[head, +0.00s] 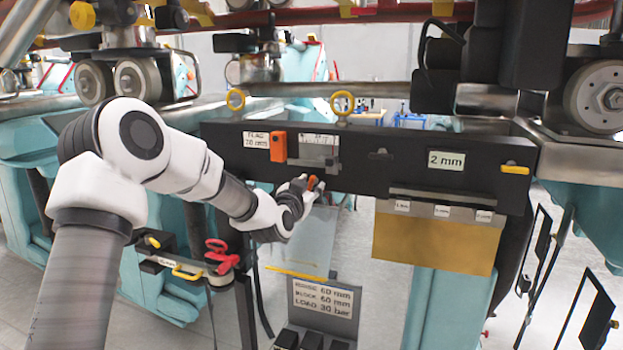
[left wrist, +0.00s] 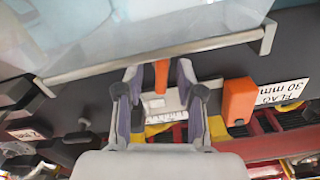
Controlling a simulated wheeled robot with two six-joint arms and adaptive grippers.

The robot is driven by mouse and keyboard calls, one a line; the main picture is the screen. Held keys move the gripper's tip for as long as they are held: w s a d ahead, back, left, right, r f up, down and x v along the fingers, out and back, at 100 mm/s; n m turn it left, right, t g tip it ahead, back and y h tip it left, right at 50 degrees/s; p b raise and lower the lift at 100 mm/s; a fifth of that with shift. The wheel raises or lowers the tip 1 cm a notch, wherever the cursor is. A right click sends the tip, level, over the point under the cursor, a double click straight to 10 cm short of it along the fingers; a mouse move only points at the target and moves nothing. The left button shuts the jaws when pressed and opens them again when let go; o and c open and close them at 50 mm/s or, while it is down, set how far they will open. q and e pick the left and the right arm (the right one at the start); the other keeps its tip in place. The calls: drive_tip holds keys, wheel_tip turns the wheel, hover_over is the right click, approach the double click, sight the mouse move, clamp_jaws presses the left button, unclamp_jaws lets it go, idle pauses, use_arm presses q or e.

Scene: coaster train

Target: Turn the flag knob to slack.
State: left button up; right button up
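The black panel (head: 360,165) carries a "FLAG 30 mm" label (head: 257,140) with an orange block (head: 278,147) beside it and a grey scale plate (head: 319,140). A narrow orange bar, likely the flag knob (left wrist: 161,77), stands in front of the pale scale plate (left wrist: 163,103) in the left wrist view. My left gripper (left wrist: 159,72) is open, its fingers on either side of the bar with gaps visible. In the head view the left gripper (head: 314,186) is just below the scale plate, partly hiding the bar. My right gripper is out of view.
A "2 mm" label (head: 446,160) and a brass-coloured plate (head: 434,240) are on the panel's right side. Yellow rings (head: 342,102) stand on its top edge. A red-handled tool (head: 220,256) and a lettered sign (head: 323,299) are below.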

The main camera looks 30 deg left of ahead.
use_arm(q)
drive_tip(key=shift+w+a, duration=0.4)
drive_tip(key=shift+a, duration=0.05)
drive_tip(key=shift+w+d, duration=0.2)
drive_tip(key=shift+d, duration=0.1)
drive_tip(key=c, duration=0.5)
drive_tip(key=shift+s, duration=0.1)
clamp_jaws()
drive_tip(key=shift+a, duration=0.1)
